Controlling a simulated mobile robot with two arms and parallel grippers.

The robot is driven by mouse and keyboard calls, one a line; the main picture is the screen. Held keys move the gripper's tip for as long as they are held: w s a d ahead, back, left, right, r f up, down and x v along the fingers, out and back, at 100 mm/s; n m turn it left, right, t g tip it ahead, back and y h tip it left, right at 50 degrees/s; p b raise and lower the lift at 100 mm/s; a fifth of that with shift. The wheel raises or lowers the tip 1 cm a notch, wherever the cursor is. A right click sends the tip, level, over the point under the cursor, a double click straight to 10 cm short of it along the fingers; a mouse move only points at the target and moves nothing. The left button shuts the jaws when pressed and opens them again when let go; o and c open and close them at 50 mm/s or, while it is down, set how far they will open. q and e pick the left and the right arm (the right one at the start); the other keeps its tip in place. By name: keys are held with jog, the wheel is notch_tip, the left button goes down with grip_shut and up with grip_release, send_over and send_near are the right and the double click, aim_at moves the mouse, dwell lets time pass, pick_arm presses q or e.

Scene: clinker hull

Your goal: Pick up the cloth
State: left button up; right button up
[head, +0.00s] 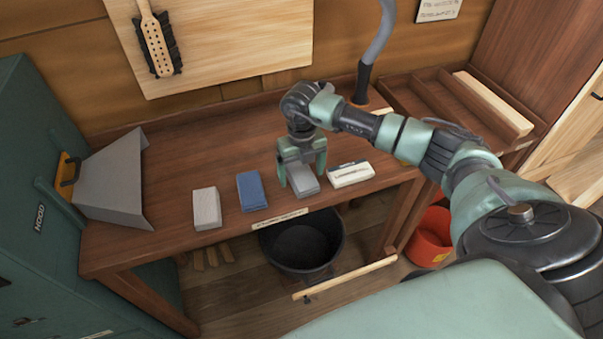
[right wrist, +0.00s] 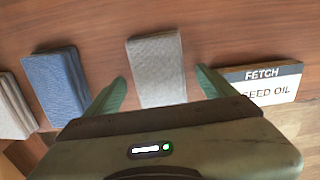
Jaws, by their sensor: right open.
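Three folded cloth-like pieces lie in a row near the front edge of the wooden bench: a pale grey one (head: 207,208), a blue one (head: 251,191) and a mid-grey one (head: 304,186). My right gripper (head: 301,177) is open and points down over the mid-grey piece, with a finger to each side of it. In the right wrist view, the mid-grey cloth (right wrist: 157,68) lies ahead between the two open fingers (right wrist: 160,90), with a gap on both sides. The blue cloth (right wrist: 55,82) is to its left. My left gripper is out of view.
A grey metal hood (head: 112,182) is at left. A black bucket (head: 303,245) stands below the bench edge. The bench (head: 200,150) behind the cloths is clear.

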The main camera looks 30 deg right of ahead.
aim_at(301, 174)
jog(key=shift+f, duration=0.15)
jog(key=c, duration=1.5)
jog(key=shift+o, duration=0.2)
notch_tip(301, 174, up, 20)
jog(key=b, duration=0.3)
jog(key=o, duration=0.8)
jog(key=c, duration=0.5)
jog(key=shift+c, duration=0.6)
